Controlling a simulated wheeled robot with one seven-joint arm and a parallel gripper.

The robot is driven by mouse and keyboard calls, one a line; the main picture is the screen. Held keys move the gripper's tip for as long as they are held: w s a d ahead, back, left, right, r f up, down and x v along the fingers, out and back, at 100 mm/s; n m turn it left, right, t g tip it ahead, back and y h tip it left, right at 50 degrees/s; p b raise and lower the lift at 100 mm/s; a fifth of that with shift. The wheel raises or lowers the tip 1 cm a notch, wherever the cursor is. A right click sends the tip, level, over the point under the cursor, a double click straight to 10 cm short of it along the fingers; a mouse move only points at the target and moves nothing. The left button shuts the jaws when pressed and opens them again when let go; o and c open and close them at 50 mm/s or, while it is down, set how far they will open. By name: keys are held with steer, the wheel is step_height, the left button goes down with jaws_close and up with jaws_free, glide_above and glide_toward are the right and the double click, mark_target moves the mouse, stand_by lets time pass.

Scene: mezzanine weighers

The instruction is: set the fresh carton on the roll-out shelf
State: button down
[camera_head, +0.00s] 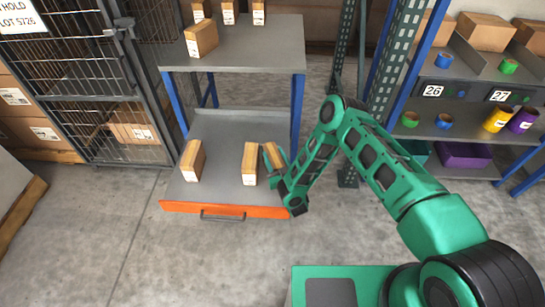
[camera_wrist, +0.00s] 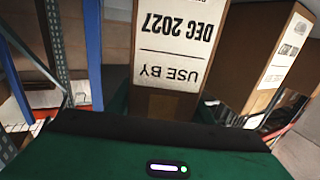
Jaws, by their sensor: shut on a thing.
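The roll-out shelf (camera_head: 225,209) is pulled out at the bottom of the rack, with an orange front edge and a dark handle. My gripper (camera_head: 279,171) is at its right side, shut on a brown carton (camera_head: 272,154). In the wrist view this carton (camera_wrist: 173,45) fills the middle, its white label reading "USE BY DEC 2027" upside down. The carton looks slightly tilted in the head view; I cannot tell whether its base touches the shelf. A second carton (camera_head: 250,163) stands close on its left and also shows in the wrist view (camera_wrist: 267,60). The fingertips are mostly hidden.
Another carton (camera_head: 193,160) stands on the shelf's left, with bare shelf between it and the middle one. The fixed upper shelf (camera_head: 250,55) holds several cartons above. A blue post (camera_head: 298,105) rises near my gripper. A mesh cage (camera_head: 95,80) stands left; a bin rack (camera_head: 465,105) stands right.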

steer(key=c, duration=0.9)
jaws_free()
steer(key=v, duration=1.2)
steer(key=shift+s, duration=0.1)
